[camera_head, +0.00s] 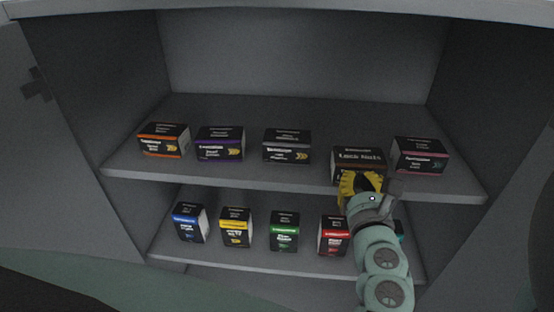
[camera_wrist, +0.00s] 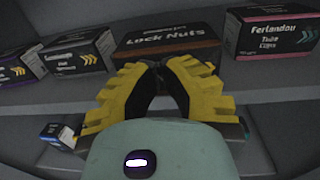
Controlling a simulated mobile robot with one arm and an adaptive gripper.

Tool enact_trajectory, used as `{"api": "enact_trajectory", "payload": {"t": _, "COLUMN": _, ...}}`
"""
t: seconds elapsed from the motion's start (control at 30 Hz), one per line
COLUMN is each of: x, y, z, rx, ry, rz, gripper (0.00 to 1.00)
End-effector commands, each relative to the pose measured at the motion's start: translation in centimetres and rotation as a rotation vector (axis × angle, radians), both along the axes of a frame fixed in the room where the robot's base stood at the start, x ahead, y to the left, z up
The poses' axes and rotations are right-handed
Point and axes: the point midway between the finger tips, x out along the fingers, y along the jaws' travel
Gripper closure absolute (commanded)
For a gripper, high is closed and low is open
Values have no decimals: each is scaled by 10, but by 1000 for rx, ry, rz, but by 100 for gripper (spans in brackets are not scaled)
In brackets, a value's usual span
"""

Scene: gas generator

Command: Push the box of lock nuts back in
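The box of lock nuts (camera_head: 358,155) is dark with an orange-brown stripe and stands upright on the upper shelf. It sits farther forward than its neighbours, close to the shelf's front edge. In the wrist view its "Lock Nuts" label (camera_wrist: 168,40) faces me. My yellow gripper (camera_head: 361,176) is in front of the box's lower front and hides part of it. In the wrist view my gripper (camera_wrist: 157,66) has its fingertips together, with nothing seen between them. The tips are very close to the box front; I cannot tell whether they touch it.
A pink-striped box (camera_head: 420,155) stands just right, and a grey-striped box (camera_head: 287,146) stands left with a gap. Purple (camera_head: 220,144) and orange (camera_head: 163,140) boxes are farther left. The lower shelf (camera_head: 260,263) holds several boxes. There is free shelf behind the lock nuts box.

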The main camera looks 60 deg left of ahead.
Motion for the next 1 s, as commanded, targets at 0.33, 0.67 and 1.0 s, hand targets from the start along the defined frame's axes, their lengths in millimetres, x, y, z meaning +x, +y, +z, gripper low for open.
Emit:
{"api": "enact_trajectory", "payload": {"t": 0.33, "x": 1, "y": 2, "z": 0, "rx": 0, "ry": 2, "rz": -1, "gripper": 100}}
{"api": "enact_trajectory", "payload": {"t": 0.67, "x": 27, "y": 33, "z": -1, "rx": 2, "ry": 5, "rz": -9, "gripper": 100}}
{"api": "enact_trajectory", "payload": {"t": 1.0, "x": 35, "y": 45, "z": 1, "rx": 1, "ry": -2, "rz": -2, "gripper": 100}}
